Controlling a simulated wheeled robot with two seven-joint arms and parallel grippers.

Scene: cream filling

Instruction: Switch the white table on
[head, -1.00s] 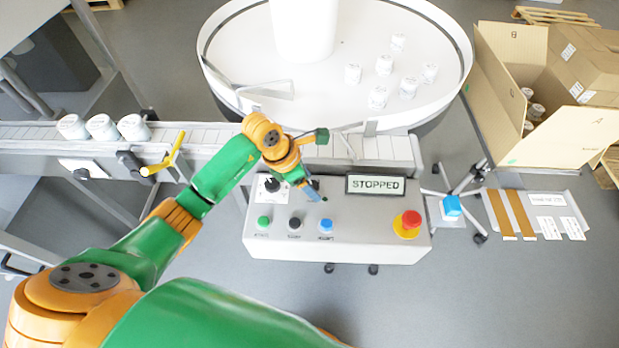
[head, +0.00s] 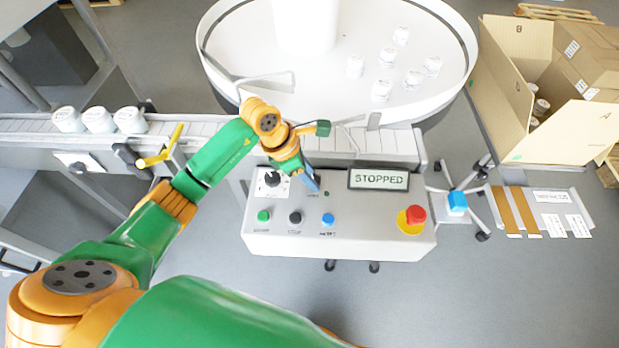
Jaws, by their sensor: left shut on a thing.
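The white table (head: 234,78) is a large round turntable at the top middle, with several white cups (head: 387,57) on its right half. The light grey control panel (head: 370,235) in front carries a display (head: 379,180) reading STOPPED. It has a black rotary knob (head: 271,180), a green button (head: 263,216), a black button (head: 295,218), a blue button (head: 328,219) and a red stop knob (head: 415,214) on yellow. My left gripper (head: 312,184) points down at the panel's upper middle, right of the rotary knob. It is shut on a small panel control, which its fingers hide.
A conveyor (head: 200,130) runs behind the panel, with three white cups (head: 98,120) at left and a yellow handle (head: 160,160). An open carton (head: 500,100) stands at right.

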